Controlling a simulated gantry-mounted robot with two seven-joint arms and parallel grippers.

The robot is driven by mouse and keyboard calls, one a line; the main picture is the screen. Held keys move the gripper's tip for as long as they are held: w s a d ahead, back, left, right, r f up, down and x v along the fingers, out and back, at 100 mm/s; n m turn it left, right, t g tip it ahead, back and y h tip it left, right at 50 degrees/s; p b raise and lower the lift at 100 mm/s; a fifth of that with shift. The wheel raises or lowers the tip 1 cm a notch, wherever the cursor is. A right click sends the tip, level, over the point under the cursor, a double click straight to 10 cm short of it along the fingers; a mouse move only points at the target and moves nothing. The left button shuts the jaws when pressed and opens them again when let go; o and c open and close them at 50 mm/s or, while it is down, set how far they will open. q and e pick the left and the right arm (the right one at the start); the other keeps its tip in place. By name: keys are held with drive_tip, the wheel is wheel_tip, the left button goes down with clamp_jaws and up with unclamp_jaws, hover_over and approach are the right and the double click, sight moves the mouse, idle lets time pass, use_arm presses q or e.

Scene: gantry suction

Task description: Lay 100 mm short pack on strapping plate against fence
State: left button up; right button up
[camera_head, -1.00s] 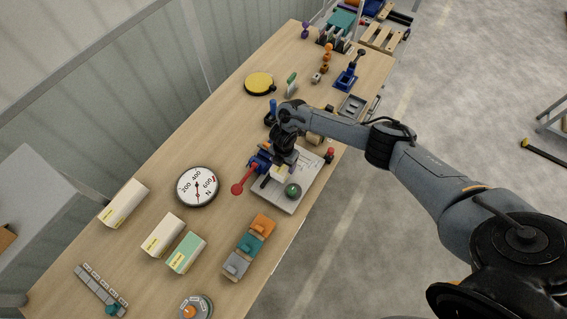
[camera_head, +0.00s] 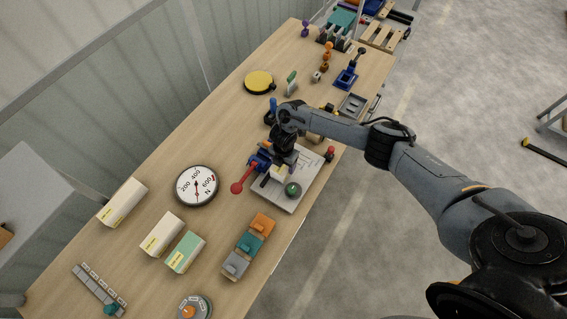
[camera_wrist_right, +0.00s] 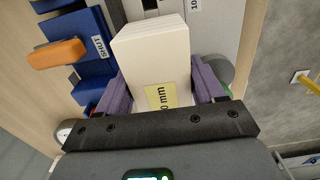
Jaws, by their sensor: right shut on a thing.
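The short pack is a cream block with a yellow label ending in "0 mm" (camera_wrist_right: 150,55) in the right wrist view. My right gripper (camera_wrist_right: 162,88) is shut on it, with a purple finger on each side. In the head view the pack (camera_head: 279,173) shows as a small pale patch below my right gripper (camera_head: 281,164), over the pale strapping plate (camera_head: 311,172). A blue clamp-like block (camera_wrist_right: 82,70) with an orange lever and a "SHUT" label is beside the pack. I cannot tell whether the pack touches the plate or the fence. My left gripper is not in view.
A red-knobbed lever (camera_head: 238,187) and a green knob (camera_head: 293,190) stand close to the gripper. A round dial (camera_head: 197,186), several cream and green packs (camera_head: 162,234) and a row of coloured blocks (camera_head: 250,245) lie nearer on the wooden bench (camera_head: 150,290).

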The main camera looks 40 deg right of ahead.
drive_tip(key=shift+f+b, duration=0.8)
drive_tip(key=shift+f, duration=0.2)
drive_tip(key=o, duration=1.3)
drive_tip(key=shift+r, duration=0.15)
wheel_tip(320, 180, up, 10)
drive_tip(key=shift+f+p, duration=0.25)
drive_tip(key=shift+p, duration=0.5)
drive_tip(key=shift+r, duration=0.6)
drive_tip(key=shift+a, duration=0.1)
